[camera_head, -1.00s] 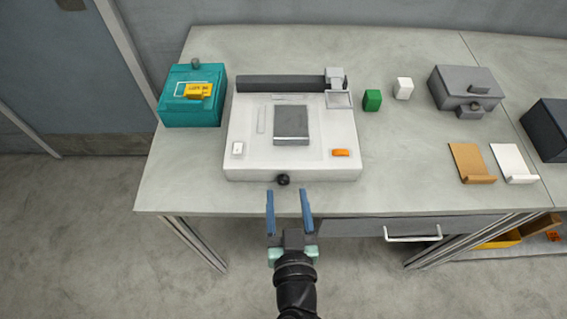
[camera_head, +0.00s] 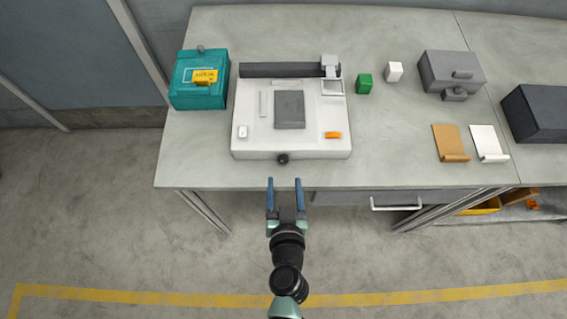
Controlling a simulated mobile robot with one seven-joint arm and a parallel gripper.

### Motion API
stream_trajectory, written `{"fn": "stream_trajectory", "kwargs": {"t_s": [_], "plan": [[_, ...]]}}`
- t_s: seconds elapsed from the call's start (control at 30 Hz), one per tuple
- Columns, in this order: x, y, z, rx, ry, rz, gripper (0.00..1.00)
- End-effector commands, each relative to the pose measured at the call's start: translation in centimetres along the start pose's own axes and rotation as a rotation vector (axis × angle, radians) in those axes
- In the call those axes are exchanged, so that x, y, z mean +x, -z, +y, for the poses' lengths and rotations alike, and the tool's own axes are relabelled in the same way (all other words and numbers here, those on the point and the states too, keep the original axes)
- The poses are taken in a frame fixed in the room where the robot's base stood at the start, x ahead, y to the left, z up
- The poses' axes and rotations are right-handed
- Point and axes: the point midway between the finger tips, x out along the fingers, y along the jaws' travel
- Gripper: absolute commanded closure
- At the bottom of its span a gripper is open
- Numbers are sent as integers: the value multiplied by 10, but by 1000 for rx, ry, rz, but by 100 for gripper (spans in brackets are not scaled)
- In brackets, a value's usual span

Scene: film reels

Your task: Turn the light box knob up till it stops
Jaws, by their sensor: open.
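The light box (camera_head: 243,148) is a white, flat box on the grey table, with a dark panel (camera_head: 290,110) in its top and a dark bar along its back. Its knob (camera_head: 282,158) is small, round and black, on the front face near the middle. My gripper (camera_head: 285,181) has two blue fingers. It is open and empty, pointing at the light box, with its fingertips short of the knob and just below it in the picture. The gap between the fingers lines up roughly with the knob. The knob's turn mark is too small to make out.
A teal box (camera_head: 190,97) with a yellow label stands left of the light box. Green (camera_head: 364,84) and white (camera_head: 394,71) blocks, a grey case (camera_head: 450,72) and two small stands are to the right. A drawer handle (camera_head: 397,204) sticks out below the table edge.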

Motion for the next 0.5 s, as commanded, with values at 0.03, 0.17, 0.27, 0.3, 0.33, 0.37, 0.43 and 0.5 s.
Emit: {"fn": "stream_trajectory", "kwargs": {"t_s": [0.03, 0.17, 0.27, 0.3, 0.33, 0.37, 0.43, 0.5], "plan": [[10, 2, 0, 1, 0, 1, 36], [31, 2, 0, 0, 0, 1, 36], [45, 1, 0, 0, 1, 0, 36], [50, 1, 0, 0, 1, 1, 36], [52, 0, 0, 0, 1, 0, 36], [55, 1, 0, 0, 1, 1, 36], [60, 0, 0, -1, 0, 0, 36], [63, 0, 0, 0, 0, 1, 36]]}}
